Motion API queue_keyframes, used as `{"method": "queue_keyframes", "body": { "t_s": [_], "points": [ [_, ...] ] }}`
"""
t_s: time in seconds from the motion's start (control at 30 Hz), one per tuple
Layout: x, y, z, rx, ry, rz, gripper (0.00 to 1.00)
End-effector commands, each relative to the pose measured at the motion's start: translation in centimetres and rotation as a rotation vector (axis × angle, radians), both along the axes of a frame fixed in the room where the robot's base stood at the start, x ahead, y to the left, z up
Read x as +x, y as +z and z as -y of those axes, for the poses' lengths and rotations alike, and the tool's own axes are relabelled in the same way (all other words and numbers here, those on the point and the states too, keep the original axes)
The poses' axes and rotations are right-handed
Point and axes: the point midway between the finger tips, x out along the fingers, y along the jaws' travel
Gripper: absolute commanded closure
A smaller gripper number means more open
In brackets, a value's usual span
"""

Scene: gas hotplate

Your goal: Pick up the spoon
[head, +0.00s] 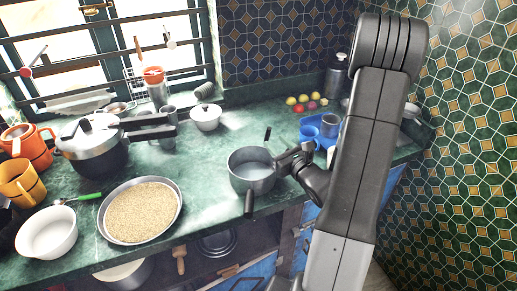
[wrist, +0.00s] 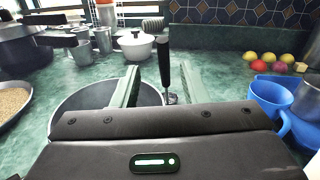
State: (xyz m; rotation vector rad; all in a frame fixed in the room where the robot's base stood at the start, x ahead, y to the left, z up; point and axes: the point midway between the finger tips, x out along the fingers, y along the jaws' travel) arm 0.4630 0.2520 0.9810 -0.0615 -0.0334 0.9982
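A spoon with a green handle (head: 88,197) lies on the counter at the left in the head view, between the white bowl (head: 47,233) and the black pressure cooker. Its metal end points left, toward the bowl. It is not in the wrist view. My gripper (head: 284,160) is far to the right of the spoon, by the right rim of a grey pan (head: 250,172). In the wrist view my gripper (wrist: 158,85) has its two fingers apart with nothing held. The pan's black handle (wrist: 164,62) shows beyond the gap between them.
A wide pan of grain (head: 143,210) lies between the spoon and the grey pan. The pressure cooker (head: 92,150) and orange mugs (head: 18,182) crowd the left. Blue cups (head: 310,135) and fruit (head: 307,104) are at the right. Some counter behind the grey pan is clear.

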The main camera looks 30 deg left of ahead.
Motion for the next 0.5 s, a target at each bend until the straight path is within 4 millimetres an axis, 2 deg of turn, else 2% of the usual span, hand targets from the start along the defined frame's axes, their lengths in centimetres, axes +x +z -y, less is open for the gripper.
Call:
{"method": "queue_keyframes", "body": {
  "t_s": [0.1, 0.37, 0.5],
  "points": [
    [1.0, 0.1, -1.8, 0.0, 0.003, -0.001, 0.6],
    [2.2, 0.1, -3.3, 0.0, 0.001, -0.001, 0.6],
    [3.6, 0.3, -4.9, 0.0, 0.002, -0.001, 0.6]
  ]
}}
